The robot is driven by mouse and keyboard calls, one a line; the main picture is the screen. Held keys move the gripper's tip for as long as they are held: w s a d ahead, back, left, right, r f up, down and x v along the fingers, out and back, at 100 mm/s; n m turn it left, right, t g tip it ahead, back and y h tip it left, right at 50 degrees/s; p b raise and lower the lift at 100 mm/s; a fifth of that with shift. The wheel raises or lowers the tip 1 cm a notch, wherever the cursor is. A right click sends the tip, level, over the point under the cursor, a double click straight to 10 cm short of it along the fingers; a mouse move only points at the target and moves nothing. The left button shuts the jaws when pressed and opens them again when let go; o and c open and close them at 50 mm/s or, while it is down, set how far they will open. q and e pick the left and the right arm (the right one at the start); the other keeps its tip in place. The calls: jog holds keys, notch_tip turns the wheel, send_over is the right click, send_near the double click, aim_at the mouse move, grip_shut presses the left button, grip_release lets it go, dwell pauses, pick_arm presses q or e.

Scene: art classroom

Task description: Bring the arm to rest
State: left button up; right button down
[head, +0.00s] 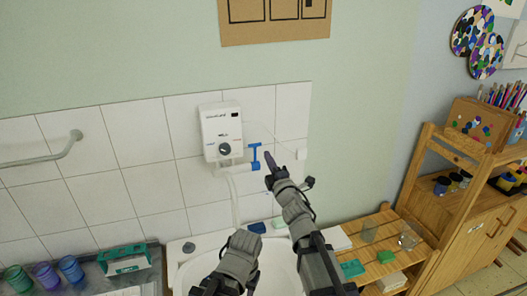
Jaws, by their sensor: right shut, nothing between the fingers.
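My right gripper (269,160) is shut and empty. Its arm reaches up over the sink, and its tip is close to the blue T-shaped handle (256,157) below the white wall heater; I cannot tell whether they touch. My left arm (238,258) shows at the bottom centre over the sink. The fingers of my left gripper cannot be made out.
A white water heater (221,131) hangs on the tiled wall above the white sink (187,269). A metal rail (45,156) is at the left. Coloured jars (70,268) stand at the lower left. A wooden shelf unit (452,155) and slatted bench (385,270) stand at the right.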

jog(key=s+d+f+m+g+h+b, duration=0.2)
jog(key=s+d+f+m+g+h, duration=0.15)
jog(key=f+m, duration=0.4)
jog(key=s+d+f+m+g+h+b, duration=0.2)
jog(key=s+f+m+g+h, duration=0.25)
jog(key=f, duration=0.65)
jog(key=s+f+m+g+b, duration=0.1)
jog(key=s+f+m+g, duration=0.1)
jog(key=s, duration=0.5)
jog(key=s+a+f+m+g+b, duration=0.1)
jog(key=s+f+m+g, duration=0.1)
jog(key=s+f+g, duration=0.3)
jog(key=s+f+m+g+b, duration=0.1)
jog(key=s+f+g, duration=0.3)
jog(key=s, duration=0.7)
notch_tip(320, 180, down, 2)
jog(key=shift+s+a+f+m+y, duration=0.15)
jog(key=shift+a+f+m+y, duration=0.1)
jog(key=shift+a+m+y, duration=0.15)
